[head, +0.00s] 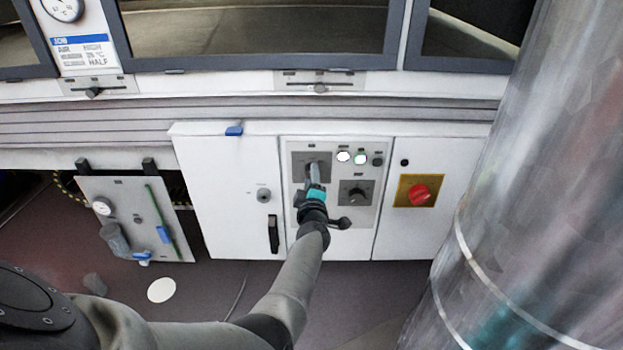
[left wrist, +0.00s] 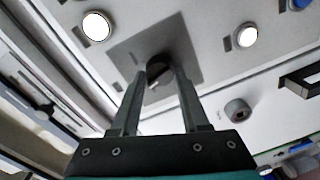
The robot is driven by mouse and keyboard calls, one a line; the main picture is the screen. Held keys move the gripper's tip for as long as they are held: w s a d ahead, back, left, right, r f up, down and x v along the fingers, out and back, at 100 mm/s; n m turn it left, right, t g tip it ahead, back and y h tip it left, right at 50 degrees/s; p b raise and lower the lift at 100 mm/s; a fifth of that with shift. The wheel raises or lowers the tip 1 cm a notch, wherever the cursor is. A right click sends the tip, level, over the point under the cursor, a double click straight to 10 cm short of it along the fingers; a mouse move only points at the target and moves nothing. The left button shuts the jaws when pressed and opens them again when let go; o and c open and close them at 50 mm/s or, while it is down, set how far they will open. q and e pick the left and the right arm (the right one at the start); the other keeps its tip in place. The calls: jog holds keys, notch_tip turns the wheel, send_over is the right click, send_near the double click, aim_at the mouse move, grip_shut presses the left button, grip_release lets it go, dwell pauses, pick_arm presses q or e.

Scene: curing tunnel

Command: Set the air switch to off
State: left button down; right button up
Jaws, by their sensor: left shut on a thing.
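The control panel (head: 330,226) is on the white cabinet front and holds two dark square switch plates. The upper left plate (head: 299,160) is partly hidden by my left gripper (head: 314,172). The other rotary switch (head: 356,193) sits lower right, apart from the gripper. In the left wrist view, the fingertips (left wrist: 160,74) are shut on a dark switch knob (left wrist: 157,71) on its grey plate (left wrist: 183,50). The fingers mostly hide the knob, so its setting is unclear. The labels are too small to read. My right gripper is not in view.
Two lit white lamps (head: 343,156) are beside the gripped switch. A red button (head: 420,194) on a yellow plate is to the right. A black door handle (head: 273,233) is lower left. A large metal cylinder (head: 530,190) blocks the right side.

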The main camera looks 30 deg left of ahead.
pick_arm(q)
jog(key=n+b, duration=0.1)
jog(key=n, duration=0.6)
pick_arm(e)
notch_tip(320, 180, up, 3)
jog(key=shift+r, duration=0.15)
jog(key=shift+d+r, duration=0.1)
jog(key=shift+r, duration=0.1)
pick_arm(q)
jog(key=shift+c, duration=2)
grip_release()
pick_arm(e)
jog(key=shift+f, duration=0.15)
